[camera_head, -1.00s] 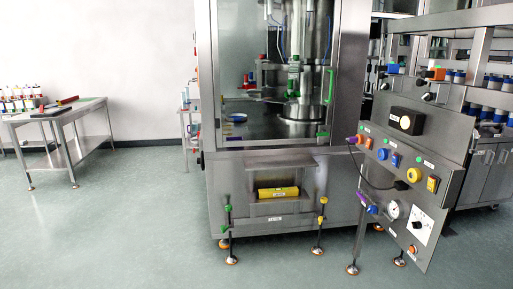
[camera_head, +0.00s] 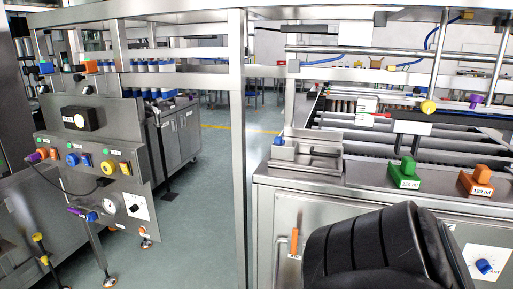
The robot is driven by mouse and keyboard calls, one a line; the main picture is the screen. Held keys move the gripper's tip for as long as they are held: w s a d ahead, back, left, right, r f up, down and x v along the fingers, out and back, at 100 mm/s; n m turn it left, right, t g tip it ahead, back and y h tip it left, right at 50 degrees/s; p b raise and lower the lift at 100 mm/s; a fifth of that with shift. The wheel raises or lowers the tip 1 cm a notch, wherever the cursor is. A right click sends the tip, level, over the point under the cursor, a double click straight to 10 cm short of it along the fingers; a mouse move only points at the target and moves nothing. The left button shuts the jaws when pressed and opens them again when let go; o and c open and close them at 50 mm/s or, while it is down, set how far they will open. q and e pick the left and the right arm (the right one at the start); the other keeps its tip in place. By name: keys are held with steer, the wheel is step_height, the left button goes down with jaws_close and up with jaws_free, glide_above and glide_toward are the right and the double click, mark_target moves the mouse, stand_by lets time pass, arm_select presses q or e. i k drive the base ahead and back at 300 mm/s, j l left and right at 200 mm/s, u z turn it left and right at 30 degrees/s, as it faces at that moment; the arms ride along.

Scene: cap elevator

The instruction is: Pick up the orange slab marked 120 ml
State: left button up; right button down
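The orange slab (camera_head: 475,184) with a white label reading 120 ml sits on the steel top of the machine at the right edge of the head view. It has a raised grip on top. A similar green slab (camera_head: 405,175) with a label that seems to read 250 ml sits to its left. A black ribbed part of my own arm (camera_head: 365,245) rises at the bottom right, in front of the cabinet and below the slabs. Neither gripper's fingers show.
The steel cabinet (camera_head: 300,190) under the slabs has an orange handle (camera_head: 294,242) and a blue knob (camera_head: 484,266). A steel post (camera_head: 237,150) stands left of it. A control panel (camera_head: 95,150) is at the left. Open floor (camera_head: 195,235) lies between.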

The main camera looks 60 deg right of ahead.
mark_target(477, 182)
steer(key=z, duration=3.55)
steer(key=u, duration=0.7)
steer(key=l+u, duration=0.8)
steer(key=u, duration=0.15)
steer(key=l+u, duration=0.15)
steer(key=l, duration=0.3)
steer(key=k+l+u, duration=0.2)
steer(key=l, duration=0.25)
steer(key=i, duration=0.1)
